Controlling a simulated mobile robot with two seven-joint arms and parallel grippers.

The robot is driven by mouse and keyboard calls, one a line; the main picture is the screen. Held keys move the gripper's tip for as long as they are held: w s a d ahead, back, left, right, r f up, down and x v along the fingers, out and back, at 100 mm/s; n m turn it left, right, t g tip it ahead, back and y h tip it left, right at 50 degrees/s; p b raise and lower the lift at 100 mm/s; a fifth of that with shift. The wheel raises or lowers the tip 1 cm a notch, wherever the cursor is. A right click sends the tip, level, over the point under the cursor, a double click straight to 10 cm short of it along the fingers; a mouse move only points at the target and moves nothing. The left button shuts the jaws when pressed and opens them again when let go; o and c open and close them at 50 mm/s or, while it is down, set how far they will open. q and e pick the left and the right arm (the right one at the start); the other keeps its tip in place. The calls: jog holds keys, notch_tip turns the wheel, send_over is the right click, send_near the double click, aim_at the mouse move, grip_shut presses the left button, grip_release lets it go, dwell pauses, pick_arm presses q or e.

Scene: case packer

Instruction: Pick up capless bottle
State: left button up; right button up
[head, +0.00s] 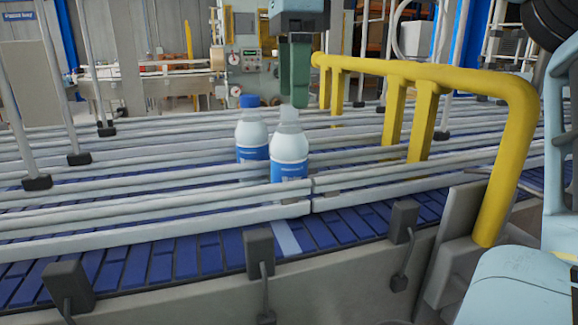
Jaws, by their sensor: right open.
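The capless bottle (289,150) is white with a blue label and an open neck. It stands upright on the conveyor between the rails, its lower part hidden by the front rail. A similar bottle with a blue cap (250,128) stands just behind it to the left. My right gripper (297,92) points down from the top of the picture, its green fingers just above the capless bottle's neck. The fingers are seen nearly side-on and overlap; the gripper is open, with nothing visibly held. My left gripper is out of view.
White guide rails (150,211) run along the blue conveyor belt (160,262). A yellow guard rail (440,76) stands close to the right of the bottles. Thin upright posts rise at the left. A machine with gauges (243,60) stands behind.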

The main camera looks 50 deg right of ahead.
aim_at(289, 131)
jog(key=shift+w+d+f, duration=0.1)
jog(key=shift+f, duration=1)
jog(key=shift+a+f+p, duration=0.15)
jog(key=shift+f, duration=1.15)
jog(key=shift+a+f+p, duration=0.15)
jog(key=shift+f, duration=1.1)
jog(key=shift+c, duration=0.4)
jog(key=c, duration=1.5)
jog(key=shift+r, duration=0.1)
